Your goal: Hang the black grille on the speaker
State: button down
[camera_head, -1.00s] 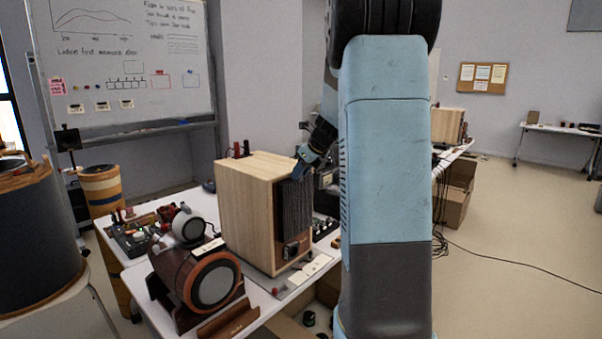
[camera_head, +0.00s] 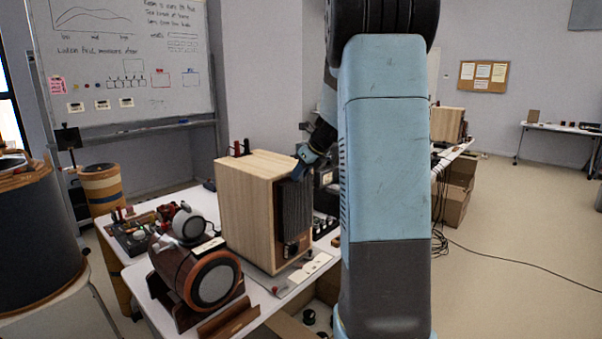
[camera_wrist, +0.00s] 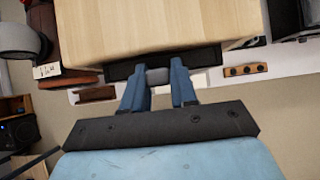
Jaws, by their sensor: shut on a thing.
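The speaker (camera_head: 250,213) is a light wooden box standing upright on the white table. Its top shows at the upper middle of the wrist view (camera_wrist: 150,25). The black grille (camera_head: 294,208) is upright at the speaker's front face; whether it touches the face I cannot tell. In the wrist view the grille's dark top edge (camera_wrist: 120,70) runs along the speaker's front edge. My gripper (camera_head: 304,163) is at the top of the grille. In the wrist view my gripper (camera_wrist: 158,75) has its blue fingers shut on the grille's top edge, around a small grey piece.
A round brown speaker (camera_head: 200,277) on a wooden cradle stands left of the wooden speaker. A small board with parts (camera_head: 135,235) lies behind it on the white table (camera_head: 262,300). A large dark cylinder (camera_head: 38,235) stands at far left. Open floor lies to the right.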

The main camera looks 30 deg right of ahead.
jog(key=shift+f, duration=0.25)
dwell(0.4)
jog(key=c, duration=0.8)
grip_release()
jog(key=v, duration=1.4)
jog(key=s+a+n+g, duration=0.1)
jog(key=s+a+n, duration=1.2)
jog(key=a+n, duration=0.25)
jog(key=s+a+f+n+h, duration=0.1)
jog(key=s+a+f+n, duration=0.2)
jog(key=s+n, duration=0.4)
jog(key=s+a+f+n+h, duration=0.1)
jog(key=s+a+f+n, duration=0.2)
jog(key=s+a+n, duration=0.2)
jog(key=s+n, duration=0.2)
jog(key=n, duration=0.2)
jog(key=shift+s, duration=0.4)
